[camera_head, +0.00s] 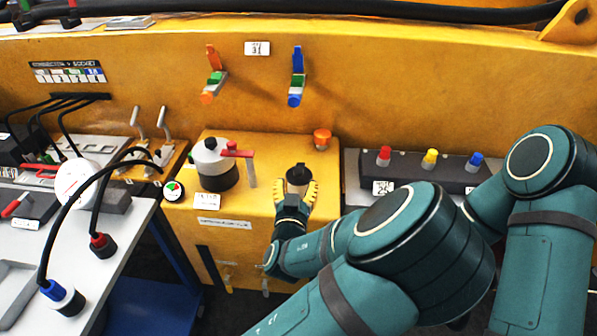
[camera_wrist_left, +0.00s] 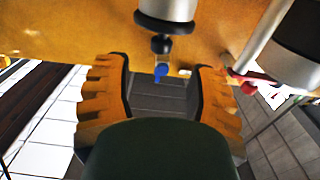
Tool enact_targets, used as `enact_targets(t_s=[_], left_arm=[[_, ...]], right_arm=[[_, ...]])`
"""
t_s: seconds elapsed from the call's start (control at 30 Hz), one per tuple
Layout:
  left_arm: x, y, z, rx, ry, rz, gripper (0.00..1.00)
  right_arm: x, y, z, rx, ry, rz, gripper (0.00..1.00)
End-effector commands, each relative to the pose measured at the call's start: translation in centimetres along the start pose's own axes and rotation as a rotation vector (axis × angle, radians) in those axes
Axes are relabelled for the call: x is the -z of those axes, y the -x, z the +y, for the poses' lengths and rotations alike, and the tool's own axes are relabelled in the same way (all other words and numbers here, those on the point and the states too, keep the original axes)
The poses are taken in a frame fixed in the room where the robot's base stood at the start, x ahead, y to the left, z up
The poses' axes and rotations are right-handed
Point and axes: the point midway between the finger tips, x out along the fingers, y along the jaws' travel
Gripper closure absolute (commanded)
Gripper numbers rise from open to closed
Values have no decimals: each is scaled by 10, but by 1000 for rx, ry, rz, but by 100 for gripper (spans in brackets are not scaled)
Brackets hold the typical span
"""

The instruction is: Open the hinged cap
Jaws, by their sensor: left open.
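A small upright silver cylinder with a dark top (camera_head: 299,173) stands on the yellow box, and it looks like the hinged cap. Whether its lid is shut I cannot tell. My left gripper (camera_head: 296,190) is open, with its yellow fingers at the near side of the cylinder. In the left wrist view, the open gripper (camera_wrist_left: 160,78) has an empty gap between its fingers. A silver cylinder with a black rim (camera_wrist_left: 165,10) shows beyond the fingertips, apart from them, with a black knob and a blue tip below it. My right gripper is not in view.
A white and black valve with a red handle (camera_head: 212,160) stands left of the cylinder. An orange knob (camera_head: 322,137) is behind it. A button panel (camera_head: 430,172) is to the right. A grey table (camera_head: 110,262) with cabled plugs is at the left.

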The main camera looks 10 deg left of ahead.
Motion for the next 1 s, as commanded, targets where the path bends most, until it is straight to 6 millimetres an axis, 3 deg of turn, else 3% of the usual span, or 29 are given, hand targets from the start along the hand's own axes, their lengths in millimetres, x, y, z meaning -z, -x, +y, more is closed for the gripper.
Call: enact_targets(t_s=[0.1, 0.3, 0.77, 0.87, 0.93, 1.0], left_arm=[[0, -23, 0, 1, -1, 2, 43], [0, -50, 0, 1, 0, 0, 43], [0, -61, 0, 1, 0, -1, 43], [0, -61, 0, 1, 0, -1, 73], [0, -61, 0, 1, 0, -1, 97], [0, -61, 0, 1, 0, -1, 100]], right_arm=[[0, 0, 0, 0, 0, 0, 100], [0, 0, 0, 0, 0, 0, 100], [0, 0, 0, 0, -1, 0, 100], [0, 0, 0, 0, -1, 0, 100], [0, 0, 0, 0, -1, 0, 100], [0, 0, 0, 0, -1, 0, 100]])
